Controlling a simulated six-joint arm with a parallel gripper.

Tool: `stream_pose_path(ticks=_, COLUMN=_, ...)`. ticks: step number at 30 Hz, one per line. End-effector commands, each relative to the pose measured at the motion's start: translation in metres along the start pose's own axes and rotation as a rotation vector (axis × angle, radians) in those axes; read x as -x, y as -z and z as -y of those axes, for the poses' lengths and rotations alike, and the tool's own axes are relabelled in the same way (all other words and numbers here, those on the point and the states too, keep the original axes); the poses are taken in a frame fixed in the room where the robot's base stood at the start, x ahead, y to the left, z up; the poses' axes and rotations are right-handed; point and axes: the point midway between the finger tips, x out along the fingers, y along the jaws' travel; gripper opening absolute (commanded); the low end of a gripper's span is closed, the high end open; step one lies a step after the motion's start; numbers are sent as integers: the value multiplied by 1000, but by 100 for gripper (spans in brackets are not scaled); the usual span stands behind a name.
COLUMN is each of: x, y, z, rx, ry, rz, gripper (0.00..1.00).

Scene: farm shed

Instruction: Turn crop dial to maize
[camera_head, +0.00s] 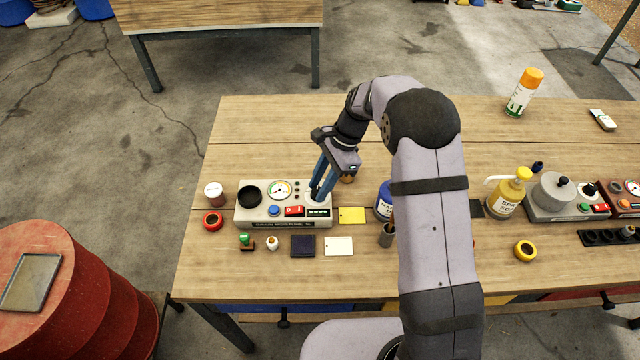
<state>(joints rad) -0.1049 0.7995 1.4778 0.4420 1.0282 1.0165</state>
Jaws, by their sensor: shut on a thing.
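A grey control panel (261,216) stands at the left of the wooden table, with a round black-rimmed cup, a gauge, a blue button, a red switch and a small display on it. My gripper (317,194) points down at the panel's right end. Its blue fingers are shut on the crop dial (313,199), a small knob on a pale round base. The fingers hide most of the knob, and I cannot read its markings or which crop it points to.
The table (250,130) is clear behind the panel. A red ring (213,221), a white jar (214,194), a stamp (245,241), a dark pad (303,246) and a yellow card (352,215) lie close around it. A yellow pump bottle (508,195) stands right of my arm.

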Motion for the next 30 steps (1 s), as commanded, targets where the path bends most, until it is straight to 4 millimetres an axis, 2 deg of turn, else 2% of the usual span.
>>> stream_pose_path(ticks=11, x=0, y=0, z=1, rx=128, ry=-55, rz=1, gripper=5)
stream_pose_path(ticks=30, x=-1, y=-2, z=6, rx=655, ry=-273, rz=0, gripper=5)
